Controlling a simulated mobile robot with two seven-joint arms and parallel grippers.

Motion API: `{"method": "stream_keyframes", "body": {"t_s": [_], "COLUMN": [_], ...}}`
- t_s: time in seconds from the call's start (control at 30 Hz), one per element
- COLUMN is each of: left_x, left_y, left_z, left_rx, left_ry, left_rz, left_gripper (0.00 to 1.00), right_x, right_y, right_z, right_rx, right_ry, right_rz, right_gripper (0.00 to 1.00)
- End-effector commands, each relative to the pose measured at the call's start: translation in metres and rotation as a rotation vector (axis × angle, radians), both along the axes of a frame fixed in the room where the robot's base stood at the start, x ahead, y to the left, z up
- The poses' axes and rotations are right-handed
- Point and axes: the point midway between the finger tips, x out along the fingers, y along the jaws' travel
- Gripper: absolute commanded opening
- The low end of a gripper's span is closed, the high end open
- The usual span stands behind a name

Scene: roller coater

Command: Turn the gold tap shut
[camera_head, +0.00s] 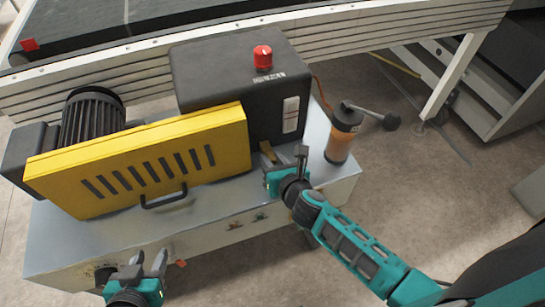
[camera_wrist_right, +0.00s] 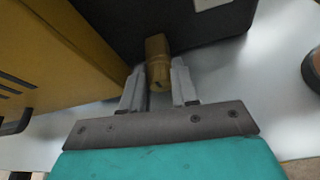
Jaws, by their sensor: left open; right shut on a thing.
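The gold tap (camera_head: 267,151) is on the front of the black box, near its lower edge, just right of the yellow guard. In the right wrist view the tap (camera_wrist_right: 157,60) is a small gold block between the fingertips. My right gripper (camera_head: 282,160) is shut on the tap; in the right wrist view its fingers (camera_wrist_right: 158,88) stand on both sides of it. The tap's inner workings and full turning angle are hidden. My left gripper (camera_head: 146,264) is open and empty at the lower left, in front of the grey cabinet, away from the tap.
The black box (camera_head: 215,75) carries a red knob (camera_head: 263,57). The yellow guard (camera_head: 140,163) with a black handle stands left of the tap. An amber cup with a dark crank (camera_head: 343,135) stands at right. Grey cabinet (camera_head: 120,238) lies below; open floor at right.

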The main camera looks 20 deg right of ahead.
Motion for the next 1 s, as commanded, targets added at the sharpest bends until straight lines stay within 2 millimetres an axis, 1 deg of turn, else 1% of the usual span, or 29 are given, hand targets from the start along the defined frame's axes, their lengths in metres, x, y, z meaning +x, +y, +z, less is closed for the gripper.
{"method": "stream_keyframes", "body": {"t_s": [0.03,0.3,0.7,0.73,0.83,1.0], "left_x": [0.0003,0.0005,0.0049,0.005,0.0048,0.0047], "left_y": [-0.0008,-0.0025,-0.0027,-0.0027,-0.0026,-0.0024], "left_z": [0.0032,0.0065,0.0088,0.0088,0.0087,0.0085], "left_rx": [-0.001,-0.003,-0.003,-0.003,-0.003,-0.003], "left_ry": [-0.001,-0.001,-0.011,-0.011,-0.011,-0.01], "left_rz": [-0.001,-0.004,-0.005,-0.005,-0.005,-0.005], "left_gripper": [0.43,0.43,0.43,0.43,0.43,0.43], "right_x": [0.0037,0.0044,0.0045,0.0045,0.0045,0.003], "right_y": [-0.0008,-0.0015,-0.0011,-0.0011,-0.0012,-0.001], "right_z": [0.0051,0.0048,0.0048,0.0048,0.0049,0.0031], "right_rx": [0.019,0.072,0.08,0.08,0.079,0.077], "right_ry": [-0.009,-0.01,-0.01,-0.009,-0.009,-0.005], "right_rz": [-0.002,-0.001,-0.001,0.0,-0.001,-0.001], "right_gripper": [0.0,0.0,0.0,0.31,0.4,0.4]}}
